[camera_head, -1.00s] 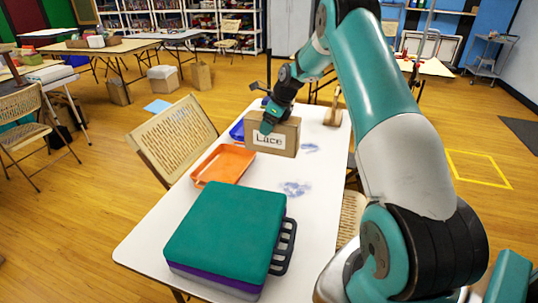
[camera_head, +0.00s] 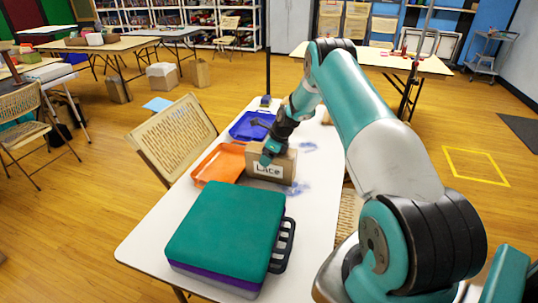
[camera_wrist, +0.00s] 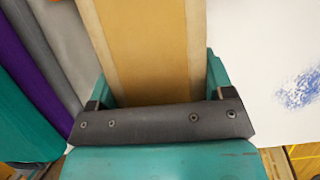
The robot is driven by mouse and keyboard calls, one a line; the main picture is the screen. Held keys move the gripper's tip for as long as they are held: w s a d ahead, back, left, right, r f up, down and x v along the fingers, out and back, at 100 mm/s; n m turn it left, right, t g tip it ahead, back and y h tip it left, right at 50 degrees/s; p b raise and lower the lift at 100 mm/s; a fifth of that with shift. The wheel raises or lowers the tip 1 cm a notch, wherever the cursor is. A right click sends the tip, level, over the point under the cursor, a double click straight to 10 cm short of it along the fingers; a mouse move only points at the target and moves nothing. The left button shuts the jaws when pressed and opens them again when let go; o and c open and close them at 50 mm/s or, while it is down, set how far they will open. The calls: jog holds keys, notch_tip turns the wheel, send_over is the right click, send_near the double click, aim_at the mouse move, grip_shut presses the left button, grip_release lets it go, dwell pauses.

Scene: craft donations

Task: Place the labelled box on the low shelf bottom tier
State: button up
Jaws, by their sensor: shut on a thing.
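The labelled box (camera_head: 283,166) is brown cardboard with a white label reading "Lace". It is over the middle of the white table (camera_head: 150,236), just right of an orange tray. My gripper (camera_head: 268,157) is shut on its top from above. I cannot tell whether the box's base touches the table. In the wrist view the box (camera_wrist: 145,45) fills the space between the two teal fingers of my gripper (camera_wrist: 160,85). I cannot identify the low shelf; white shelving (camera_head: 263,24) with goods stands against the far wall.
The orange tray (camera_head: 218,164) and a blue tray (camera_head: 243,130) lie on the table. A folding chair (camera_head: 172,138) stands at the left edge. Floor is open at right.

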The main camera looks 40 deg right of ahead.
jog(key=o, duration=0.8)
jog(key=shift+f, duration=0.15)
jog(key=o, duration=0.4)
jog(key=shift+o, duration=0.2)
